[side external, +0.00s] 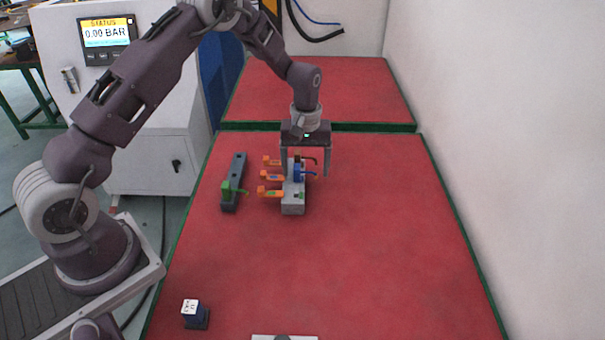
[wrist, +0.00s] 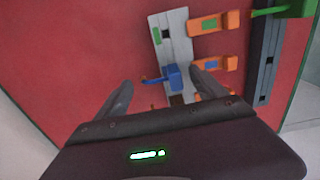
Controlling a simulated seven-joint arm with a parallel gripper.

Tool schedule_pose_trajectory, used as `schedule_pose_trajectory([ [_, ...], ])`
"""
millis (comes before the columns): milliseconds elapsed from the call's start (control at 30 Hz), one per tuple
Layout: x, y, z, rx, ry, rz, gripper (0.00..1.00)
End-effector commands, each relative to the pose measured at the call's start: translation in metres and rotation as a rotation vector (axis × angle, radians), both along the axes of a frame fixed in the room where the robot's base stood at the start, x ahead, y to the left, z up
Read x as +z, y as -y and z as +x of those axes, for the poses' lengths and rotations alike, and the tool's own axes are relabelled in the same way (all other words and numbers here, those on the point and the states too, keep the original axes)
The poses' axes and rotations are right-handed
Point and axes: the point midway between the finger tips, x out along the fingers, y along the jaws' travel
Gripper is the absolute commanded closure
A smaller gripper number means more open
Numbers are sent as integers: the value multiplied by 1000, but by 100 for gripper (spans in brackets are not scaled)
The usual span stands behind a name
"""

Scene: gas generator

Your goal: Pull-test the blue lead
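The blue lead (side external: 298,172) is a blue plug with a short blue wire to the right, seated on a grey terminal block (side external: 293,207) on the red table. It also shows in the wrist view (wrist: 173,78), where its wire points left. My gripper (side external: 306,173) points down over the block. Its fingers are wide apart, one on each side of the blue lead, as the wrist view (wrist: 160,85) shows. I see no contact with the lead. A dark lead with a brown plug is farther back on the block, partly hidden by my gripper.
Several orange levers (side external: 271,176) stick out left of the block. A dark grey strip (side external: 238,172) with a green lead (side external: 228,187) lies to their left. A status display (side external: 107,34) reads 0.00 BAR. The table's right side is clear.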

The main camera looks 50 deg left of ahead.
Motion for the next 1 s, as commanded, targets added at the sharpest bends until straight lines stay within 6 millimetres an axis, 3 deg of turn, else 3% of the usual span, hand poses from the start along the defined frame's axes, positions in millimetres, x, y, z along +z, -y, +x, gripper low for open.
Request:
schedule_pose_trajectory([
  [133,5,0,0,0,1,0,19],
  [533,64,0,0,1,1,0,19],
  [867,70,0,0,-1,0,0,19],
  [933,82,2,-3,-15,13,-1,19],
  [1000,114,7,-13,-56,47,-1,19],
])
